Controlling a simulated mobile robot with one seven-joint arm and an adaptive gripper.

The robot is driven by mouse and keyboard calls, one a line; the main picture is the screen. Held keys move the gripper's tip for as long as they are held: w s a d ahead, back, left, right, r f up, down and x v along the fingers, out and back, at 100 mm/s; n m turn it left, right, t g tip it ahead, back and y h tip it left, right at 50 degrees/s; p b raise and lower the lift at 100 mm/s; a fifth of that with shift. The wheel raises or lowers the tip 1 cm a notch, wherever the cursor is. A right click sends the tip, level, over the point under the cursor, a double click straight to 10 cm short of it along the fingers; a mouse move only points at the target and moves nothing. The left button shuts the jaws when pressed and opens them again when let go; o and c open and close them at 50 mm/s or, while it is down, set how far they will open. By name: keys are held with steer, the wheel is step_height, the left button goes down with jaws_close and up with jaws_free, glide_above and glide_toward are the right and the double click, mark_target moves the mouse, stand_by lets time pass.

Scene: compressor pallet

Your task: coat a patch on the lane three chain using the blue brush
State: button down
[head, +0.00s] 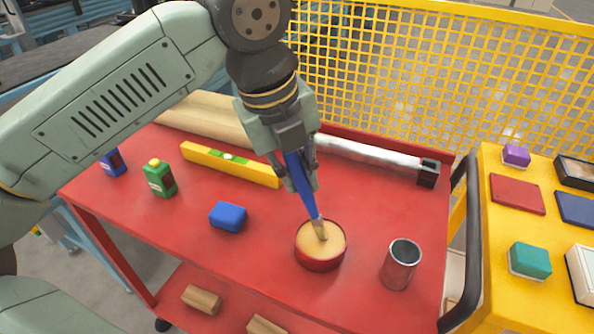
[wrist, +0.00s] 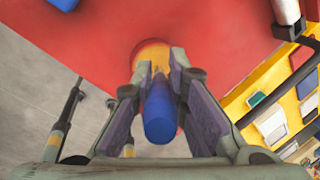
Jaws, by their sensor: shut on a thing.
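My gripper (head: 299,176) is shut on the blue brush (head: 303,187), whose handle points up between the fingers. The brush leans slightly, with its bristle end down at the round red tin (head: 318,264) of pale yellow-tan contents. The bristles appear to touch or dip into the contents; the exact depth is hard to tell. In the wrist view the blue handle (wrist: 159,115) sits between the two fingers (wrist: 158,75), with the tin partly hidden behind it. I cannot make out any chain or lane in either view.
The red cart top (head: 270,225) also holds a blue block (head: 228,216), a yellow level (head: 231,165), a green bottle (head: 160,177), a metal cup (head: 400,264) and a silver tube (head: 365,155). A yellow table (head: 500,235) with coloured blocks stands right, and a yellow mesh fence (head: 420,70) behind.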

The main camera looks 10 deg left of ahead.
steer(key=shift+r+p, duration=2.25)
steer(key=shift+r, duration=1.25)
steer(key=shift+f, duration=0.1)
